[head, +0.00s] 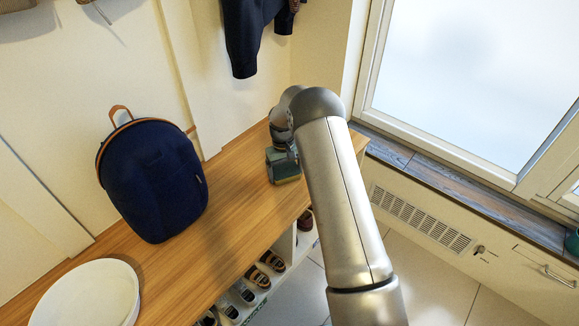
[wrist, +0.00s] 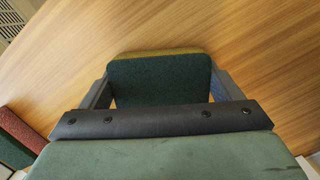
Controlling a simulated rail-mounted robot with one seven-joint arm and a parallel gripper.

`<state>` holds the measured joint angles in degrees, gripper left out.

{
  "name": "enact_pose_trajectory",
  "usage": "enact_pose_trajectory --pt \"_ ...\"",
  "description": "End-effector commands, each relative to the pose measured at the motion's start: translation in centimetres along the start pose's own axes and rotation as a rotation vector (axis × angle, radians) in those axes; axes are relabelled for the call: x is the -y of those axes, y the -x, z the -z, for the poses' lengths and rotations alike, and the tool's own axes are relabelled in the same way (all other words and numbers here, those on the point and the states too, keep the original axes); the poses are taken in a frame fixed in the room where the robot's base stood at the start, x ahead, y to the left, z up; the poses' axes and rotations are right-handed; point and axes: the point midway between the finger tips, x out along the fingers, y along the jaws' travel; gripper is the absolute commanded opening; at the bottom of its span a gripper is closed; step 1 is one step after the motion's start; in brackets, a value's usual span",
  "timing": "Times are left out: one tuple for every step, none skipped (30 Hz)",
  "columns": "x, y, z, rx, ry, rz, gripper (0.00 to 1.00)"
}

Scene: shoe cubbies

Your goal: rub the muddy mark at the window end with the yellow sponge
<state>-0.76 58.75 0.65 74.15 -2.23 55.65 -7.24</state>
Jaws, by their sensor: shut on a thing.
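In the wrist view my gripper (wrist: 161,84) is shut on a sponge (wrist: 155,72) with a dark green scouring face and a thin yellow edge, the yellow sponge. It is held between the two fingers over the wooden bench top (wrist: 265,60); I cannot tell whether it touches the wood. No muddy mark shows in either view; my arm, gripper and sponge cover part of that end.
A red and green block (wrist: 22,138), perhaps another sponge, lies left of my gripper. A navy backpack (head: 152,178) and a white round container (head: 88,296) stand on the bench (head: 225,200). Shoes (head: 258,277) sit in cubbies below. A window sill (head: 460,185) is at right.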

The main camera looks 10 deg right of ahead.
Motion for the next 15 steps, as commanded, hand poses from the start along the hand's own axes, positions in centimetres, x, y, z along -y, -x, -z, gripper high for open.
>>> enact_pose_trajectory --pt "0.5 0.0 -0.3 0.002 0.0 0.001 0.64" --pt "0.6 0.0 -0.5 0.003 -0.001 0.001 0.64" --pt "0.4 0.5 -0.4 0.001 -0.002 0.001 0.64" --pt "0.4 1.1 -0.4 -0.001 -0.002 0.001 0.64" --pt "0.4 2.0 -0.5 -0.003 -0.002 0.001 0.64" --pt "0.4 2.4 -0.7 0.0 -0.002 0.001 0.64" --pt "0.4 2.6 -0.7 0.0 -0.002 0.001 0.64" --pt "0.4 2.8 -0.8 0.0 -0.002 0.001 0.64" --pt "0.4 3.2 -0.8 0.0 -0.002 0.001 0.64" --pt "0.4 3.5 -0.8 0.0 -0.002 0.001 0.64" --pt "0.4 3.7 -0.9 0.0 -0.002 0.001 0.64" --pt "0.4 4.1 -0.9 0.0 -0.002 0.001 0.64" --pt "0.4 4.4 -1.0 0.0 -0.002 0.001 0.64" --pt "0.4 4.6 -1.0 0.0 -0.002 0.001 0.64" --pt "0.4 5.0 -1.0 0.0 -0.002 0.001 0.64"
